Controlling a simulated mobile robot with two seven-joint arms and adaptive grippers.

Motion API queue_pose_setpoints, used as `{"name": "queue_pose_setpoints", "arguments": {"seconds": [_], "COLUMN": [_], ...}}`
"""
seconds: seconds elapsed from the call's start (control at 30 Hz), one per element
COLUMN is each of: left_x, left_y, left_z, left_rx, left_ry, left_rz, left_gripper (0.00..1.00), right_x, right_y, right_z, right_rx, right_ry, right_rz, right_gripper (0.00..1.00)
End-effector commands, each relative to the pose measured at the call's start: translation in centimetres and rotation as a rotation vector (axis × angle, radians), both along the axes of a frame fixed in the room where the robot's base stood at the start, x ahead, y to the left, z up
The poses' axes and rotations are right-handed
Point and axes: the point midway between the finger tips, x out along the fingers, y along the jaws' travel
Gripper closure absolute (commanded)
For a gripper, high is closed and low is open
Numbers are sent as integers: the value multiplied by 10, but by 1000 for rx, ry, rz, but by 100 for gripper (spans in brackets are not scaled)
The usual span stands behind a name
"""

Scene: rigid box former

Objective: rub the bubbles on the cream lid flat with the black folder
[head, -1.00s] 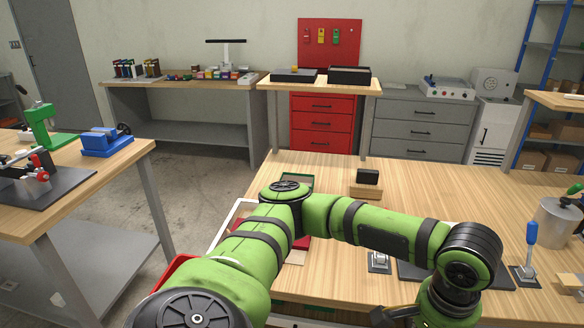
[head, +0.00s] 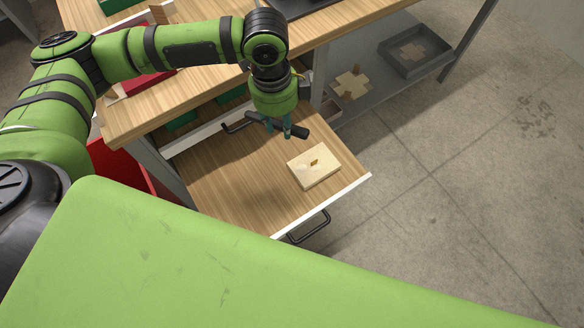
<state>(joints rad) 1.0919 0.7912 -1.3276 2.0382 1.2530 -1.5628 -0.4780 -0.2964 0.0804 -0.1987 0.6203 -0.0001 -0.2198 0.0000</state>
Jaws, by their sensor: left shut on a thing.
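My left gripper (head: 287,133) is pointed down over an open wooden-bottomed drawer, shut on a dark bar-like tool (head: 297,131), apparently the black folder. The tool lies crosswise in the fingers; I cannot tell whether it touches anything below. My right gripper is out of view.
The open drawer (head: 235,194) has a white front edge and a black handle (head: 310,229). The worktop (head: 160,108) stands behind it, with a red item (head: 150,82) partly behind my arm. A grey lower shelf (head: 365,108) holds wooden pieces and a grey tray (head: 415,50). Floor at right is clear.

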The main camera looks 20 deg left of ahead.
Motion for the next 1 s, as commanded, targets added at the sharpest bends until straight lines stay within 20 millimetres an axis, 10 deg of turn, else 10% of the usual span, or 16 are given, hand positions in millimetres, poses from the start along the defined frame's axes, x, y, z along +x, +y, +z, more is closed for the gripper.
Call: {"name": "queue_pose_setpoints", "arguments": {"seconds": [0.6,1.0], "left_x": [-11,-16], "left_y": [-27,-33], "left_z": [-138,-174], "left_rx": [-6,-6], "left_ry": [8,11], "left_rz": [-1646,-2146], "left_gripper": [100,100], "right_x": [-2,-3], "right_y": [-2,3], "right_z": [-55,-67], "right_rx": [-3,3], "right_ry": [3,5], "right_rz": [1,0], "right_gripper": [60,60]}}
